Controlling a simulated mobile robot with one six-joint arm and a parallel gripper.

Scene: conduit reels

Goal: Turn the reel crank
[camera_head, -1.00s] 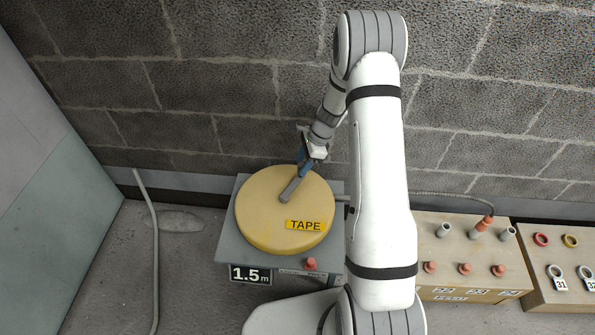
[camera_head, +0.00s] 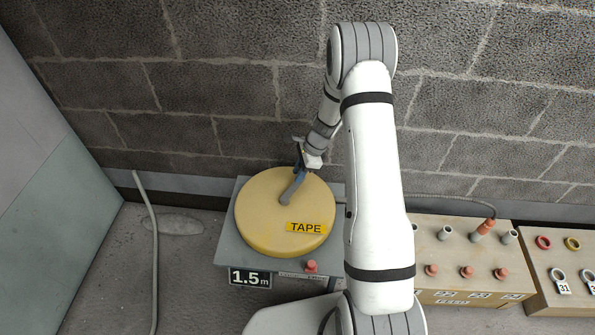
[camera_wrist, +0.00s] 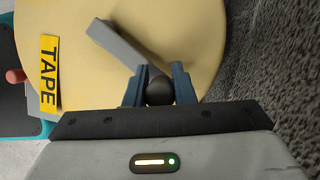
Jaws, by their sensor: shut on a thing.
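The yellow reel (camera_head: 268,222) lies flat on a grey stand (camera_head: 226,250) and carries a TAPE label (camera_head: 306,227). Its grey crank arm (camera_head: 288,194) runs from the middle of the reel toward the far rim; the arm also shows in the wrist view (camera_wrist: 115,45). A dark round crank knob (camera_wrist: 160,92) is at the arm's outer end. My gripper (camera_head: 300,172) is at the reel's far side, its blue fingers shut on the knob, one on each side in the wrist view (camera_wrist: 159,88). In the head view my gripper hides the knob.
A red button (camera_head: 311,266) and a "1.5 m" sign (camera_head: 250,278) are on the stand's front. Right of my arm stand a box with pipe stubs and red knobs (camera_head: 470,250) and a box with rings (camera_head: 565,275). A block wall (camera_head: 240,90) rises close behind; a grey conduit (camera_head: 152,230) is at left.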

